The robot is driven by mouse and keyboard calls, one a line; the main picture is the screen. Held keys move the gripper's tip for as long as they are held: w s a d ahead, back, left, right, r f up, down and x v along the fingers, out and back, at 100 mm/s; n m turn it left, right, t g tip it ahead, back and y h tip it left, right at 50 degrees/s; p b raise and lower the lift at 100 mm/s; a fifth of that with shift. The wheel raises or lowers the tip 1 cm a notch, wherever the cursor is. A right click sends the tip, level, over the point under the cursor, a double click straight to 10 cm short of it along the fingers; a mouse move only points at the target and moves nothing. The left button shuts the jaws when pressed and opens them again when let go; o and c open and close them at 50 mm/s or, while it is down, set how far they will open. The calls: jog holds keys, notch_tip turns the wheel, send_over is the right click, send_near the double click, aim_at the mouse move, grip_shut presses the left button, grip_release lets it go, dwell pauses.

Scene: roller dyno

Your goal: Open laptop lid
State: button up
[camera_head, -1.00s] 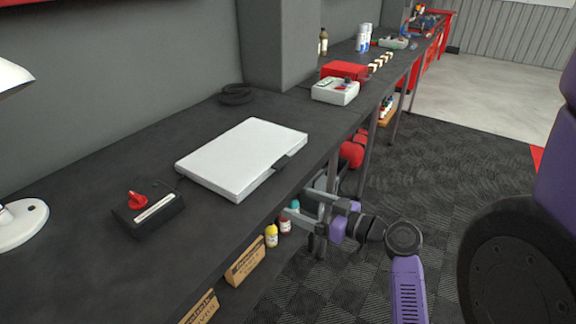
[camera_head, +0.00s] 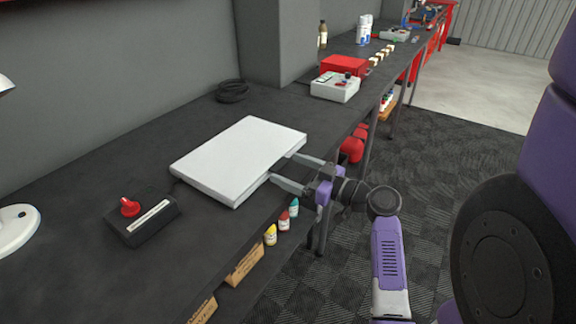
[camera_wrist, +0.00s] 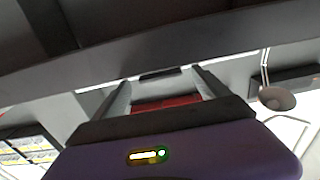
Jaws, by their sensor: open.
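The closed laptop (camera_head: 240,158) is a flat white slab lying on the dark workbench. My gripper (camera_head: 288,170) is at the laptop's right front edge, in the head view. Its two grey fingers are spread apart and point left toward that edge, with nothing seen between them. I cannot tell whether the fingertips touch the laptop. In the wrist view the open fingers (camera_wrist: 160,88) reach up toward a dark grey edge that crosses the picture; the laptop is not clearly made out there.
A black box with a red knob (camera_head: 143,218) stands left of the laptop. A coiled black cable (camera_head: 232,91) lies behind it. A grey control box (camera_head: 335,87) and a red box (camera_head: 344,67) stand farther along the bench (camera_head: 90,165). Small bottles (camera_head: 283,221) sit below its edge.

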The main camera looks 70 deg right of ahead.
jog(key=shift+w+d, duration=0.15)
jog(key=shift+w, duration=0.45)
grip_shut()
